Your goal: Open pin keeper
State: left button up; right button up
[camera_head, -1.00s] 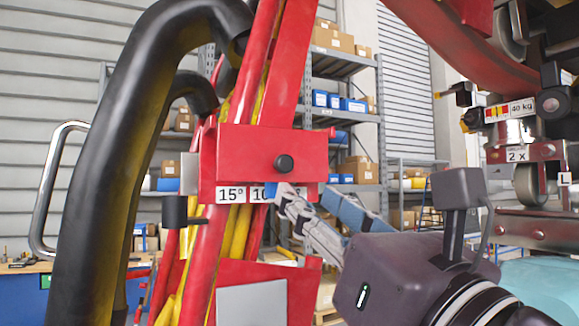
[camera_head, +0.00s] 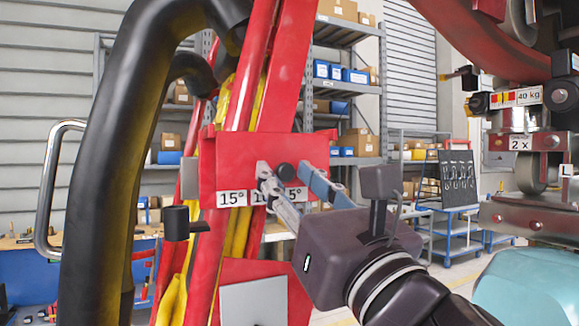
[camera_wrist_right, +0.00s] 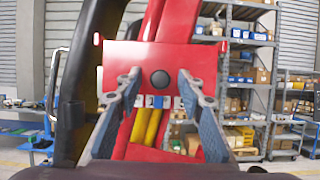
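The pin keeper shows as a black round knob (camera_head: 286,172) on a red plate (camera_head: 225,165) with white angle labels (camera_head: 233,198) along its lower edge. In the right wrist view the knob (camera_wrist_right: 160,79) sits in the middle of the plate. My right gripper (camera_head: 284,172) reaches in from the lower right, its fingers apart, one on each side of the knob in the picture. In the right wrist view the open fingers (camera_wrist_right: 159,80) flank the knob with clear gaps; I cannot tell whether they touch the plate. My left gripper is not in view.
A thick black padded restraint (camera_head: 120,130) stands at the left, with a metal handle (camera_head: 50,190) beside it. A black cylinder (camera_head: 176,222) sticks out below the plate. Wheel assemblies (camera_head: 530,150) are at the right, with shelves (camera_head: 340,90) behind.

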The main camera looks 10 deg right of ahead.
grip_shut()
dwell(0.3)
